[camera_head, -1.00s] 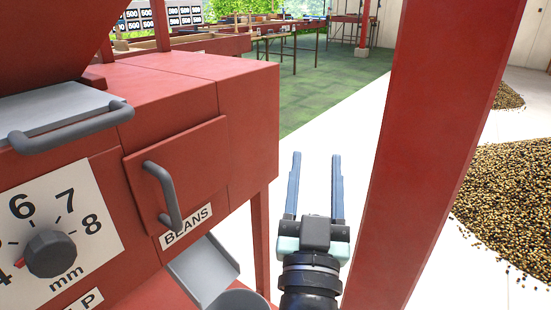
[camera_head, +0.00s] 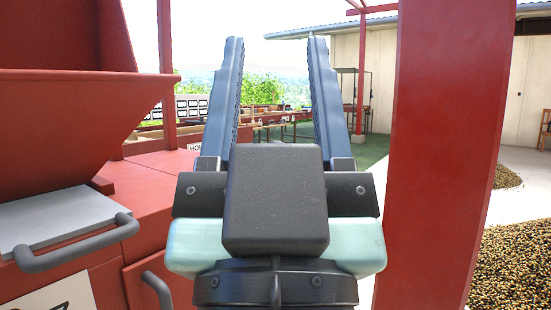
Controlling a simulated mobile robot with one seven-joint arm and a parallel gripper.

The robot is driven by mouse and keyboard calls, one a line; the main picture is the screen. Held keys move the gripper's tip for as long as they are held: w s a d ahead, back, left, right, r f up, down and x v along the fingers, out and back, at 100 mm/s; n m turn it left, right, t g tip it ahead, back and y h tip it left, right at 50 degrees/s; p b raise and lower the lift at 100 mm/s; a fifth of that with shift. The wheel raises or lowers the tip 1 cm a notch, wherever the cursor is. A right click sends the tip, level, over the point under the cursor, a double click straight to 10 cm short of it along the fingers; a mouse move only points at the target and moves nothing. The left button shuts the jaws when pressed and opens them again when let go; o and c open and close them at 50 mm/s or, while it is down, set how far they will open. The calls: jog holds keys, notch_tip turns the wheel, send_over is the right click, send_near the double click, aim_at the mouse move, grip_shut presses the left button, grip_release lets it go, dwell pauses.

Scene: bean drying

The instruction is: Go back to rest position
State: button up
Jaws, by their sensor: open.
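My gripper (camera_head: 277,95) stands upright in the middle of the view, close to the camera. Its two dark fingers are spread wide apart and point up, with nothing between them. The gripper's body hides part of the red machine and the floor behind it.
A red machine (camera_head: 150,185) with a hopper (camera_head: 75,115) and grey handles (camera_head: 80,243) stands at the left. A thick red post (camera_head: 440,150) rises close on the right. Bean piles (camera_head: 515,265) lie on the pale floor beyond it. Tables and a pale building (camera_head: 450,85) stand behind.

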notch_tip(320, 180, up, 40)
jog(key=p, duration=3.8)
jog(key=shift+f, duration=0.25)
jog(key=shift+a, duration=0.2)
